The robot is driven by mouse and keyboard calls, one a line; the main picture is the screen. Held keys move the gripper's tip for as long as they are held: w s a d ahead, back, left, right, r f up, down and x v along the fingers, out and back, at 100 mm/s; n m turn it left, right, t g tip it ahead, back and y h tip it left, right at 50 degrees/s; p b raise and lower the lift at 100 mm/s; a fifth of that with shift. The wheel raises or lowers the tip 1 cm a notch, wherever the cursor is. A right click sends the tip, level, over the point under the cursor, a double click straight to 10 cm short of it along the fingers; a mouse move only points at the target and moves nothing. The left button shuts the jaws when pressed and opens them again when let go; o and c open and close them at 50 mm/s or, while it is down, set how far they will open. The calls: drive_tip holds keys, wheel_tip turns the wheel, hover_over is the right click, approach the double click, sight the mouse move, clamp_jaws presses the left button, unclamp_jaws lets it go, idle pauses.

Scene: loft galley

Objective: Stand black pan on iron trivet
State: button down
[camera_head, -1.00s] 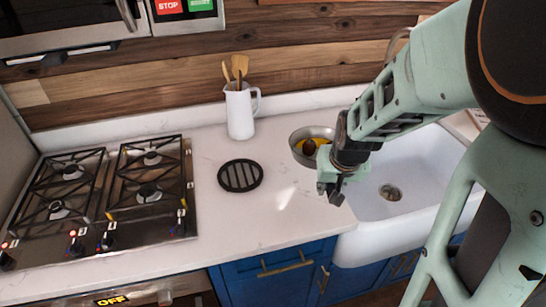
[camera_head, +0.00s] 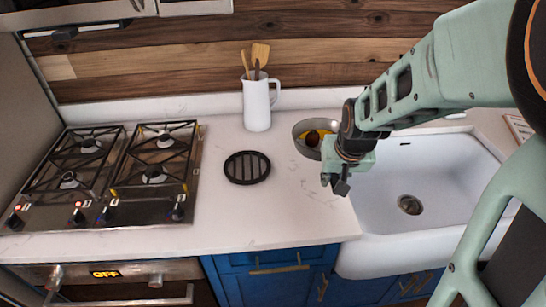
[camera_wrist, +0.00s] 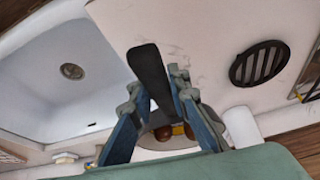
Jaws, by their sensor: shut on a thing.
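The iron trivet (camera_head: 247,167), a round black slatted disc, lies flat on the white counter, and it also shows in the wrist view (camera_wrist: 260,63). The pan (camera_head: 306,150) is to its right near the sink, with a grey-looking wall and yellow and brown contents. My gripper (camera_head: 340,178) is at the pan's front right side. In the wrist view my fingers (camera_wrist: 163,98) are shut on the black handle (camera_wrist: 149,68), which sticks out past them. The pan's body is mostly hidden behind my fingers there. I cannot tell whether the pan touches the counter.
A white jug (camera_head: 257,105) with wooden utensils stands behind the trivet. A gas hob (camera_head: 112,175) is at left. The white sink (camera_head: 440,190) is just right of my gripper. The counter in front of the trivet is clear.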

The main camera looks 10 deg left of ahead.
drive_tip(key=s+a+f+n+y+b, duration=0.1)
drive_tip(key=a+f+n+b, duration=0.15)
drive_tip(key=a, duration=0.65)
drive_tip(key=a+f+n+y+b, duration=0.1)
drive_tip(key=a+b, duration=0.3)
drive_tip(key=a, duration=0.5)
drive_tip(key=shift+s+d+f+b, duration=0.15)
drive_tip(key=shift+f+b, duration=1.75)
drive_tip(key=shift+f, duration=0.95)
drive_tip(key=shift+s+d+f+h, duration=0.1)
drive_tip(key=shift+f+h, duration=0.05)
drive_tip(key=shift+h, duration=0.15)
drive_tip(key=shift+s+d+f+b, duration=0.1)
drive_tip(key=shift+s+f+b, duration=0.05)
drive_tip(key=shift+f+b, duration=0.85)
drive_tip(key=c, duration=1.9)
unclamp_jaws()
drive_tip(key=shift+f, duration=0.1)
drive_tip(key=shift+o, duration=0.7)
